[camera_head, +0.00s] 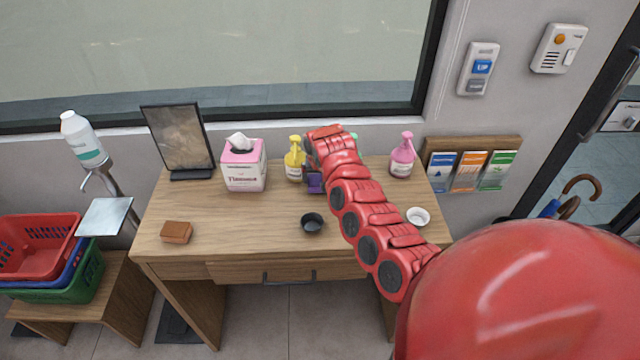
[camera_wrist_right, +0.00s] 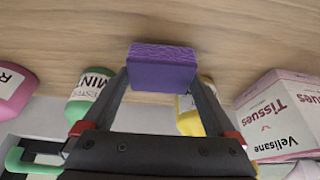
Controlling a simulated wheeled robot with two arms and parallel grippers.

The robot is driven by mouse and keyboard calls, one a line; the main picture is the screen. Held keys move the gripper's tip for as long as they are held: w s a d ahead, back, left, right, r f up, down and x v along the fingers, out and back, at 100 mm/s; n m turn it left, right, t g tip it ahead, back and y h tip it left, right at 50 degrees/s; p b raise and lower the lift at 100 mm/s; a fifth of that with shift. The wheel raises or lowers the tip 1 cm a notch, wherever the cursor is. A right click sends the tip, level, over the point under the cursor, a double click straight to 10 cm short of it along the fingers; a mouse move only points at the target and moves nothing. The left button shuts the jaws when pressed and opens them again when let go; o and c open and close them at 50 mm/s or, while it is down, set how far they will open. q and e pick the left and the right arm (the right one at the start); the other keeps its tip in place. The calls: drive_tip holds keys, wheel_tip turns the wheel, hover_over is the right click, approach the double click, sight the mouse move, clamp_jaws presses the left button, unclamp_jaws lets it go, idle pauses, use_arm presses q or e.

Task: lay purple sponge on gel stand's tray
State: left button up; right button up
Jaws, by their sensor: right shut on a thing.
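The purple sponge (camera_wrist_right: 162,68) is held between the two fingers of my right gripper (camera_wrist_right: 161,84) in the right wrist view. In the head view only a small part of the sponge (camera_head: 315,186) shows, beside my red right arm, over the back middle of the wooden table. The gel stand (camera_head: 126,192) is at the left of the table, with a white and teal bottle (camera_head: 82,140) on top. Its square, pale metal tray (camera_head: 105,216) looks empty and is far left of the sponge. My left gripper is not in view.
On the table (camera_head: 262,226) are a tissue box (camera_head: 243,168), yellow bottle (camera_head: 294,160), pink bottle (camera_head: 402,156), brown sponge (camera_head: 176,232), dark bowl (camera_head: 312,223), white bowl (camera_head: 418,216) and black frame (camera_head: 178,140). Stacked baskets (camera_head: 40,248) stand by the tray.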

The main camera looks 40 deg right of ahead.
sight(317, 186)
drive_tip(key=shift+w+r+b, duration=0.1)
drive_tip(key=shift+r+b, duration=0.4)
drive_tip(key=shift+r, duration=0.05)
drive_tip(key=s+a+b, duration=0.1)
drive_tip(key=s+a+r+b, duration=0.1)
drive_tip(key=s+a, duration=0.1)
drive_tip(key=s+a+b, duration=0.1)
drive_tip(key=s+a, duration=0.1)
drive_tip(key=s, duration=0.1)
drive_tip(key=s+a+b, duration=0.1)
drive_tip(key=s+a, duration=0.1)
drive_tip(key=s+a+r+b, duration=0.1)
drive_tip(key=s+a, duration=0.1)
drive_tip(key=s, duration=0.1)
drive_tip(key=shift+s, duration=0.3)
drive_tip(key=shift+s+a+r+b, duration=0.1)
drive_tip(key=shift+s+a+b, duration=0.25)
drive_tip(key=shift+s, duration=0.3)
